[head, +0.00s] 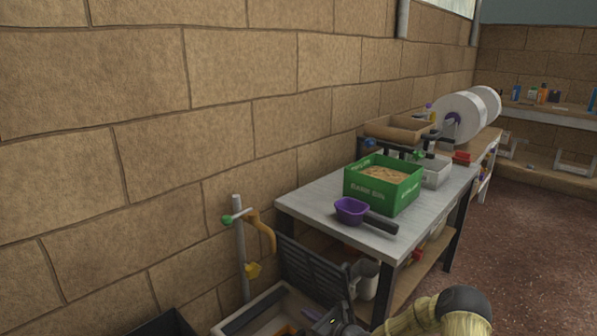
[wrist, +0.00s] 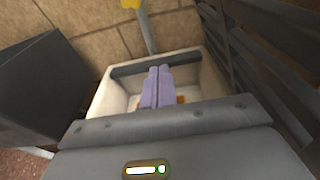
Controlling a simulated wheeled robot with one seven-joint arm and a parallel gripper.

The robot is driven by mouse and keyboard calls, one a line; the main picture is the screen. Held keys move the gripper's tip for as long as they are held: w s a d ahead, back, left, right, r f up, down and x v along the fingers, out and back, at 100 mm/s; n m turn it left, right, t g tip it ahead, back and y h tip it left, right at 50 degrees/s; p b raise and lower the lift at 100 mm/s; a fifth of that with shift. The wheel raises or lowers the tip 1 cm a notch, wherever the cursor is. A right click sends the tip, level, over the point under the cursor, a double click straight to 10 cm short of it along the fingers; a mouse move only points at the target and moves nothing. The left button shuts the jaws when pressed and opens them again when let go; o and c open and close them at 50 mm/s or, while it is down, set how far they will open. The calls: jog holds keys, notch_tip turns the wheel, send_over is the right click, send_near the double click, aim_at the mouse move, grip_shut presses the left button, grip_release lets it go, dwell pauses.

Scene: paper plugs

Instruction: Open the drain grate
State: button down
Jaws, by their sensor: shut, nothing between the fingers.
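The drain grate is a dark slatted panel (head: 312,272) standing steeply tilted up at the right side of a pale basin (head: 240,318), beside the workbench. In the wrist view the dark slats (wrist: 262,62) run along the right, and the basin (wrist: 103,97) lies open below, with something orange (wrist: 181,99) inside, mostly hidden by my fingers. My gripper (wrist: 160,70) is shut and empty, its lavender fingers together over the basin, apart from the slats. In the head view my gripper is at the bottom edge, partly cut off.
A standpipe with a green tap (head: 240,240) rises behind the basin. A dark box (head: 165,324) stands left of it. The workbench (head: 310,207) to the right holds a purple scoop (head: 351,210) and a green crate (head: 364,192). Brown floor (head: 530,240) is clear at right.

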jog(key=s+a+p, duration=0.3)
dwell(0.4)
jog(key=shift+d, duration=0.1)
jog(key=p+v, duration=0.6)
jog(key=v, duration=1.1)
jog(key=shift+s, duration=0.25)
jog(key=shift+f, duration=0.1)
